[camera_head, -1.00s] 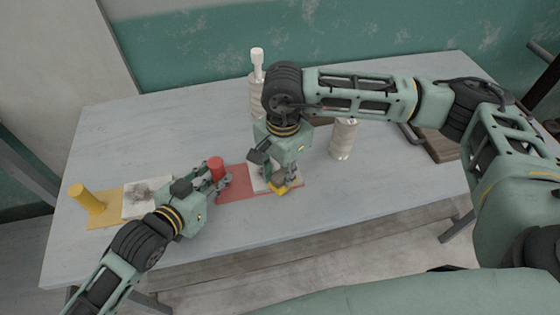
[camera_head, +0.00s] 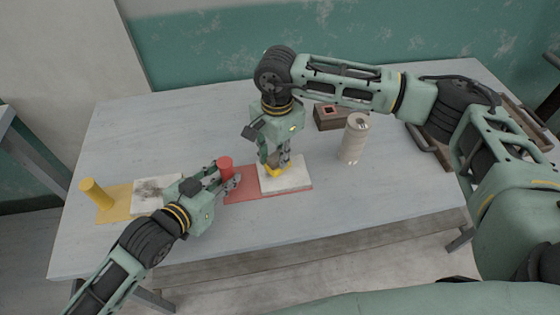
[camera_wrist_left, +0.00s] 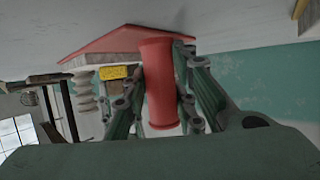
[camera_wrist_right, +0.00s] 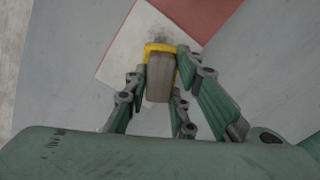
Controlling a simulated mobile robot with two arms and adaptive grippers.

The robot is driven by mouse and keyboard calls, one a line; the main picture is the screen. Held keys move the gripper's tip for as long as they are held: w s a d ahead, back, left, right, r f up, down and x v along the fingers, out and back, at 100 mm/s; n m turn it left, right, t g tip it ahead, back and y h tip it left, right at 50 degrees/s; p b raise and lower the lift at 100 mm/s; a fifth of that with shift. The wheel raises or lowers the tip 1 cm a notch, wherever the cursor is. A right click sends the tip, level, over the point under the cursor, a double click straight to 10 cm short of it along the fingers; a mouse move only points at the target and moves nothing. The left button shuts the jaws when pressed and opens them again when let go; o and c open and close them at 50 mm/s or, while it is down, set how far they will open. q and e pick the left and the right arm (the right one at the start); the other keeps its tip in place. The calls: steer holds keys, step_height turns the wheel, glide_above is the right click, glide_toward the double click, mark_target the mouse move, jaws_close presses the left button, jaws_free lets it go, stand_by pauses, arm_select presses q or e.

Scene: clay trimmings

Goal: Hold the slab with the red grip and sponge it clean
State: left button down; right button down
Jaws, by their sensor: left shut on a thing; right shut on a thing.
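The red grip (camera_head: 225,163) stands upright on the left end of a flat red board (camera_head: 240,191). My left gripper (camera_head: 230,180) is shut around this grip, which also fills the middle of the left wrist view (camera_wrist_left: 158,85). A white slab (camera_head: 295,181) lies on the board's right part. My right gripper (camera_head: 278,168) points down and is shut on a sponge (camera_head: 280,172), yellow below and brownish grey above (camera_wrist_right: 160,75). The sponge is over the slab and seems to touch it. In the right wrist view a faint grey smudge shows on the slab (camera_wrist_right: 125,45) beside the sponge.
A yellow board (camera_head: 112,207) with a yellow grip (camera_head: 92,192) and a dark-smudged white slab (camera_head: 155,194) lies at left. A pale ribbed cylinder (camera_head: 354,138) and a brown block (camera_head: 328,116) stand behind right. The front right of the table is clear.

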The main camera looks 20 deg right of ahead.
steer(key=w, duration=0.3)
steer(key=shift+w+d, duration=0.1)
steer(key=shift+d, duration=0.05)
arm_select(q)
steer(key=shift+d, duration=0.1)
arm_select(e)
steer(key=shift+w+a, duration=0.1)
steer(key=shift+a, duration=1)
steer(key=shift+s+a, duration=0.15)
steer(key=shift+s, duration=2.35)
steer(key=shift+s+a, duration=0.1)
steer(key=shift+s, duration=2.35)
step_height(320, 180, up, 8)
arm_select(q)
steer(key=c, duration=1.4)
jaws_free()
steer(key=shift+o, duration=0.2)
